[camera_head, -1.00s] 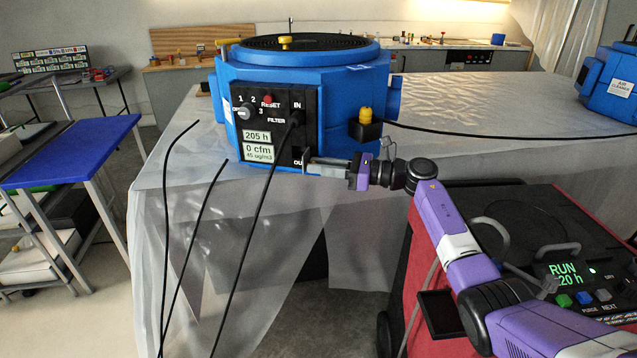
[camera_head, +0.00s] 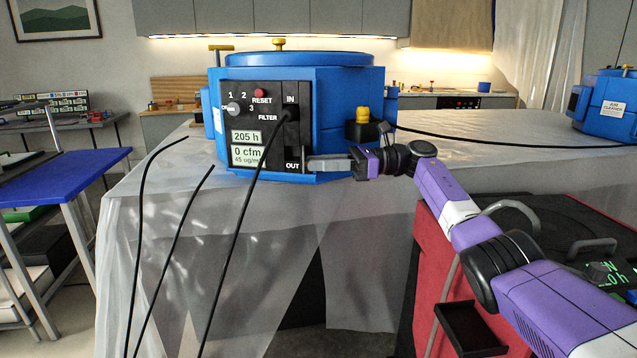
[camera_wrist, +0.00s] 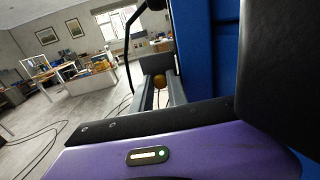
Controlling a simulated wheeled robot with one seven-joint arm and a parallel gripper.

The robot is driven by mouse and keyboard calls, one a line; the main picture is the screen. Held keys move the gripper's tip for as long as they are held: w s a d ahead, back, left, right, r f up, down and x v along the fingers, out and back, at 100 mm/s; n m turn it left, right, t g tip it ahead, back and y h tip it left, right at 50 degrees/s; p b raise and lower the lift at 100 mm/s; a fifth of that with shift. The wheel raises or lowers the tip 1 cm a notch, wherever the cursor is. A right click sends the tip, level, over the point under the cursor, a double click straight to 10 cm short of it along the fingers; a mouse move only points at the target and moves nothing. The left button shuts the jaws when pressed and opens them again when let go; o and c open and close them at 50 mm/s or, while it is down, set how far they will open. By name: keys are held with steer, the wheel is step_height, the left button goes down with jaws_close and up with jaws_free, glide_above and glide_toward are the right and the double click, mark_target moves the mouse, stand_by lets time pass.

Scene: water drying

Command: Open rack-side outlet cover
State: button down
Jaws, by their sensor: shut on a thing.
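The blue air-cleaning machine (camera_head: 330,110) stands on the sheet-covered table, its black control panel (camera_head: 262,95) facing me. The OUT outlet (camera_head: 293,166) is at the panel's lower right corner. My gripper (camera_head: 312,164) reaches in from the right, its fingers level beside that corner. In the wrist view my gripper (camera_wrist: 158,92) has a small yellow-brown round knob (camera_wrist: 159,82) between its fingers, beside the machine's blue side (camera_wrist: 194,60). The jaws are shut on the knob, apparently part of the outlet cover. The cover's outline and how far it stands open are hard to tell.
A black cable runs from the IN port and hangs over the table's front. A yellow-topped black fitting (camera_head: 363,124) sits just above my gripper. A red cart (camera_head: 433,270) with a black top stands at lower right. A blue side table (camera_head: 65,176) is at left.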

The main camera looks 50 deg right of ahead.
steer(key=shift+d+r+g+b, duration=0.1)
steer(key=shift+g+b, duration=0.2)
steer(key=shift+b, duration=0.6)
steer(key=c, duration=1.3)
jaws_free()
steer(key=shift+r+p, duration=0.1)
steer(key=shift+p, duration=1.45)
